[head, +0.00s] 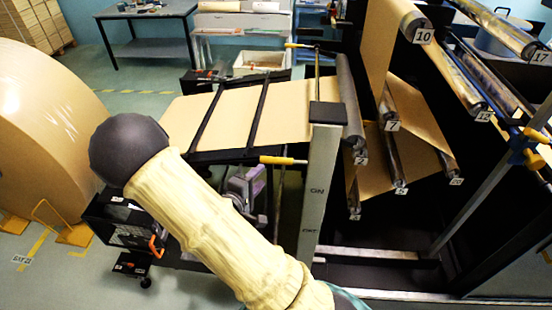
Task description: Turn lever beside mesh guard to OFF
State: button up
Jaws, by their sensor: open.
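A grey upright post (322,150) with a dark cap stands near the middle of the head view. It bears a label that seems to read ON, with another below it that seems to read OFF. A lever with a yellow grip (283,160) lies nearly level, pointing left, at the post's left side. Its pivot is not clear. A second yellow-gripped handle (298,45) shows higher up, behind the post. I cannot make out a mesh guard. My arm, in a cream sleeve, crosses the lower middle; my gripper is not in view.
A large kraft roll (45,130) stands at the left. Kraft web (245,112) runs over a flat bed to numbered rollers (352,110) at the right. A black box (125,222) with an orange handle sits lower left. A workbench (150,45) stands behind, with open floor before it.

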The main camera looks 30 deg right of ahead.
aim_at(275, 163)
jog(key=p+x, duration=0.3)
jog(key=x, duration=0.7)
jog(key=shift+d, duration=0.1)
jog(key=shift+w+d+f, duration=0.15)
jog(key=shift+w+d, duration=0.1)
jog(key=shift+d, duration=0.05)
jog(key=shift+c, duration=0.4)
grip_shut()
